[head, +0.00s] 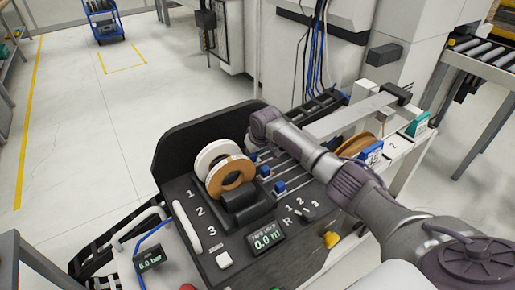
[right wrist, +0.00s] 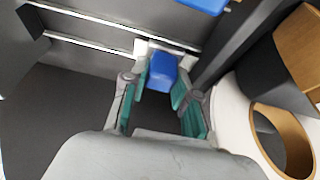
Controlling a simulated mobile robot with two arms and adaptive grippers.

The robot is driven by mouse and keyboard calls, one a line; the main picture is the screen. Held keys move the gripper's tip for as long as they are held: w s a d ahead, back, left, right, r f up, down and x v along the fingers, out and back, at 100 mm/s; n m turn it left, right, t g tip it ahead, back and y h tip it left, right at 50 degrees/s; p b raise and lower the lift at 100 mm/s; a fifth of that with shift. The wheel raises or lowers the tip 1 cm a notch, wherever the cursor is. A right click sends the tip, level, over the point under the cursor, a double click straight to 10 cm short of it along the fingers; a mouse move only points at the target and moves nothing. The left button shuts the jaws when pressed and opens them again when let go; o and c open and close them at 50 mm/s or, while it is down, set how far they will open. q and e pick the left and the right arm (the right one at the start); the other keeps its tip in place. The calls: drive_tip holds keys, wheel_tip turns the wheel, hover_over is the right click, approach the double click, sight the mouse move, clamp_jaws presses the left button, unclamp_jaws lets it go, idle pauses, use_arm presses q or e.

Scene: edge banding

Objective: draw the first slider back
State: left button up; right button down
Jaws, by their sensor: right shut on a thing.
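A dark panel (head: 205,255) carries several parallel slider rails with blue knobs. The middle knob (head: 264,171) and the nearest knob (head: 280,187) stand free. The farthest blue knob (head: 253,157) is partly hidden by my right arm. My right gripper is at this far slider; in the head view its fingers are mostly hidden behind the wrist. In the right wrist view, my right gripper (right wrist: 160,90) has its teal-padded fingers on both sides of a blue slider knob (right wrist: 162,72) and is shut on it. My left gripper is not in view.
A white roll (head: 212,155) and a brown roll (head: 231,173) stand close left of the sliders. A small display (head: 267,238) and a rotary knob lie at the panel's front. Another brown roll (head: 356,144) and labelled blocks stand to the right, behind my arm.

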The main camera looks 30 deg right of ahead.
drive_tip(key=shift+a+f, duration=0.1)
drive_tip(key=shift+a, duration=0.15)
drive_tip(key=c, duration=0.9)
unclamp_jaws()
drive_tip(key=v, duration=0.8)
